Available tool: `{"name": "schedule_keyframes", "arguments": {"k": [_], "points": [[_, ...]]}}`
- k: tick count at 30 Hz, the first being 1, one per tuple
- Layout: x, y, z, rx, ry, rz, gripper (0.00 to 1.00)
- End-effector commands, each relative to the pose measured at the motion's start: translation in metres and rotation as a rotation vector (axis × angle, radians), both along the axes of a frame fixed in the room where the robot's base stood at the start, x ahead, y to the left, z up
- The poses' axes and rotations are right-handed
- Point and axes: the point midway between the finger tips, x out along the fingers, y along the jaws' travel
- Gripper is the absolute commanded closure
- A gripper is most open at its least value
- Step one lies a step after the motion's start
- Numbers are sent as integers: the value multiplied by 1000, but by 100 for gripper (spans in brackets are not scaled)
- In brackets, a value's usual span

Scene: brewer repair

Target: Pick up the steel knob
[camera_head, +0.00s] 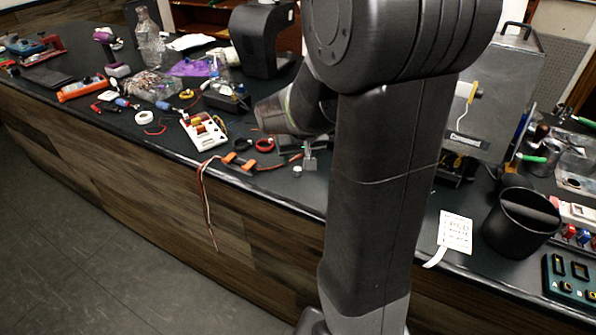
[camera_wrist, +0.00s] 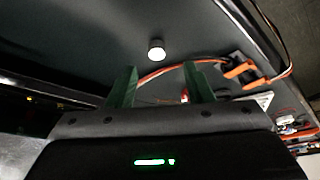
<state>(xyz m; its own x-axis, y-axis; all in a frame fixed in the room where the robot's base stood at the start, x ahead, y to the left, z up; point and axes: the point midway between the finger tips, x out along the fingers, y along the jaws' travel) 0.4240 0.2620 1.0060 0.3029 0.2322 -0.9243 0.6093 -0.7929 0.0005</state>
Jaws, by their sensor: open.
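The steel knob (camera_wrist: 156,48) is a small, pale round piece on the dark counter in the wrist view, beyond and between my fingertips. In the head view a small pale knob-like piece (camera_head: 297,171) sits near the counter's front edge, just left of my arm. My gripper (camera_wrist: 159,82) shows in the wrist view as two green fingers spread apart with nothing between them. The fingertips are apart from the knob. In the head view my arm covers part of the counter, and my gripper's fingertips (camera_head: 309,150) are hard to make out beside it.
A black bin (camera_head: 521,222) and a white label (camera_head: 455,231) are on the right.

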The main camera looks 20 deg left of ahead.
Motion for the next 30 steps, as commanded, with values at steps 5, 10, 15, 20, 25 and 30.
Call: {"name": "schedule_keyframes", "arguments": {"k": [5,10,15,20,25,30], "points": [[3,1,-8,0,1,-1,53],[10,2,-27,-3,3,-2,53],[15,7,-45,-1,2,-1,53],[18,8,-51,1,1,-1,53],[18,9,-51,2,0,-1,53],[18,9,-51,2,0,-1,77]]}}
